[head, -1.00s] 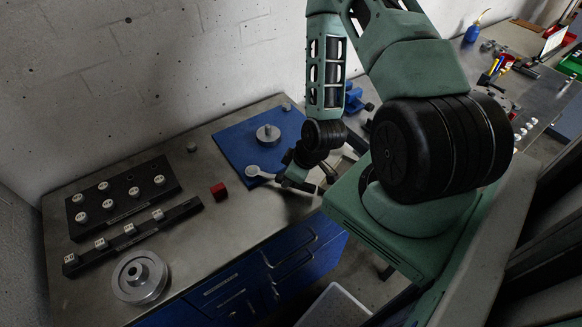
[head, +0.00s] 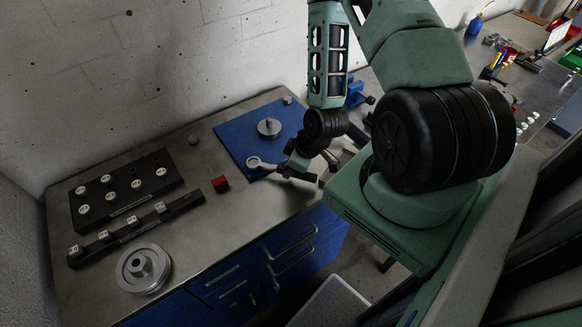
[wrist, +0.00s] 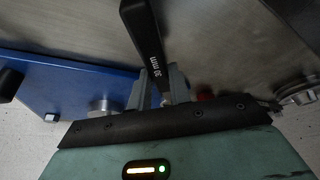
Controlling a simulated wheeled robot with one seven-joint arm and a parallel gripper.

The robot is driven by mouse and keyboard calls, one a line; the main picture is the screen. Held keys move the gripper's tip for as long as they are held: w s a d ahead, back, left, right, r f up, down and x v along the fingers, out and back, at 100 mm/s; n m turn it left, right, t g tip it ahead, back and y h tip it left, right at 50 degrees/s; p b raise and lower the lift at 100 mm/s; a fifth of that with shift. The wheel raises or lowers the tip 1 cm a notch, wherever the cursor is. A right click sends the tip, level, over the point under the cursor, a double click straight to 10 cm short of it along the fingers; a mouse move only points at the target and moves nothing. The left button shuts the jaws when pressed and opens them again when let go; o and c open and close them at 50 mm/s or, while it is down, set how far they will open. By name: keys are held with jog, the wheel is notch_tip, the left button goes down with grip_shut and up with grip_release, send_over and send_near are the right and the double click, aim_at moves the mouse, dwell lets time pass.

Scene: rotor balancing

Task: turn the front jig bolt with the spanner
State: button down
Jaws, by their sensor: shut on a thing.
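The spanner's pale ring end (head: 254,161) is at the front left of the blue jig plate (head: 228,140) in the head view. The front jig bolt is not clearly distinct; I cannot tell whether the ring is around it. My gripper (head: 287,170) is just right of the ring, low over the plate's front edge. In the wrist view my gripper (wrist: 160,92) has its fingers on either side of the spanner (wrist: 143,35), whose black handle is marked 30 mm. The ring end is hidden there. A round metal piece with a raised centre (head: 269,127) sits behind on the plate.
A red block (head: 220,184) lies left of the plate. Black racks (head: 125,205) with pale pieces and a metal pulley-like rotor (head: 144,269) are farther left on the bench. A small metal cylinder (head: 287,99) stands by the plate's back corner. The wall closes off the back.

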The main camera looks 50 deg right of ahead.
jog(key=shift+r+p, duration=2.15)
jog(key=shift+r, duration=0.55)
jog(key=shift+f, duration=0.1)
